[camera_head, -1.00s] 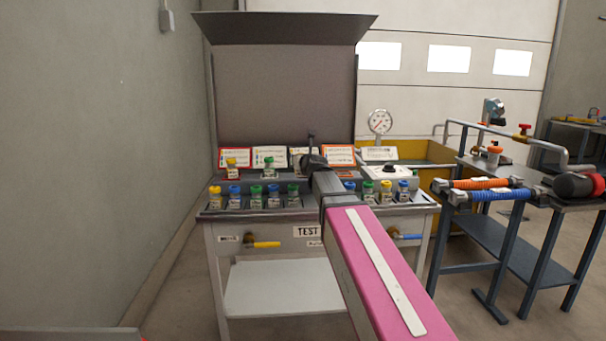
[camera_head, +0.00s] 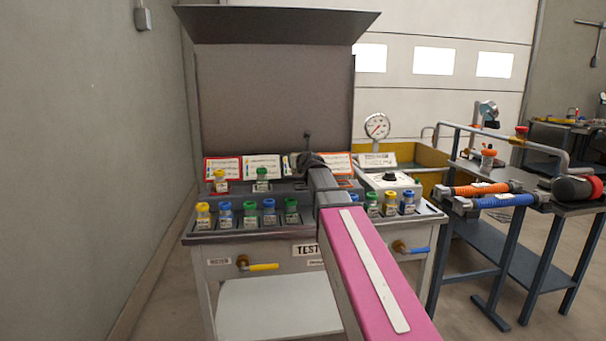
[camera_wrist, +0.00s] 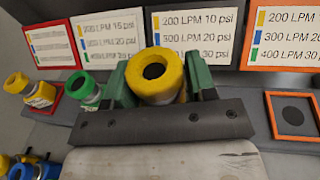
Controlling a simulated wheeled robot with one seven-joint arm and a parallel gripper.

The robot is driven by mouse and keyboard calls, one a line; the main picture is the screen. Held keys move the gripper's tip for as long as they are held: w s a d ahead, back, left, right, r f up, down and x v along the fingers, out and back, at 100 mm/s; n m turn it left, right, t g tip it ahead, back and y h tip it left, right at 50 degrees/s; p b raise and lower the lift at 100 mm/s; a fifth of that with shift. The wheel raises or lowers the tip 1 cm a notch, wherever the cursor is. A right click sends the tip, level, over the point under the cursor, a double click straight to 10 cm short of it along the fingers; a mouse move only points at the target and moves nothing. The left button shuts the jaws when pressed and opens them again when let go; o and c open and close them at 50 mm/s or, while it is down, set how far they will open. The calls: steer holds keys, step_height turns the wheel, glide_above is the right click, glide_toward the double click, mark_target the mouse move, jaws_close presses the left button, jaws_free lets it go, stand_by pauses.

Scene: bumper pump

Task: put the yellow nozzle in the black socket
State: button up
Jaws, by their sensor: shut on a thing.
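In the wrist view a yellow nozzle (camera_wrist: 168,88), a ring-shaped yellow cap with a dark opening, sits between the green fingers of my gripper (camera_wrist: 156,78). The gripper is shut on it, and the nozzle looks roughly upright. Behind it stands a black-framed sign (camera_wrist: 192,37). The black socket is not visible; the gripper and nozzle cover the panel in front of that sign, so I cannot tell whether the nozzle touches it. In the head view my gripper (camera_head: 308,162) is over the bench's back row, and its nozzle is hidden.
An orange-framed socket (camera_wrist: 293,113) with a dark round centre is empty at right. At left, another yellow nozzle (camera_wrist: 36,92) and a green one (camera_wrist: 84,88) stand before other signs. A front row of nozzles (camera_head: 250,215) lines the bench. A gauge (camera_head: 376,127) stands right.

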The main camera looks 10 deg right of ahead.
steer(key=shift+w+d+f, duration=0.35)
steer(key=shift+d+f, duration=0.15)
steer(key=shift+f, duration=0.5)
steer(key=shift+w+d+f, duration=0.3)
steer(key=shift+d+f, duration=0.15)
steer(key=shift+f, duration=0.6)
steer(key=shift+w+d+f, duration=0.35)
steer(key=shift+d+f, duration=0.15)
steer(key=shift+f, duration=0.5)
steer(key=shift+f, duration=0.15)
steer(key=o, duration=1.1)
steer(key=shift+c, duration=0.2)
steer(key=v, duration=1.2)
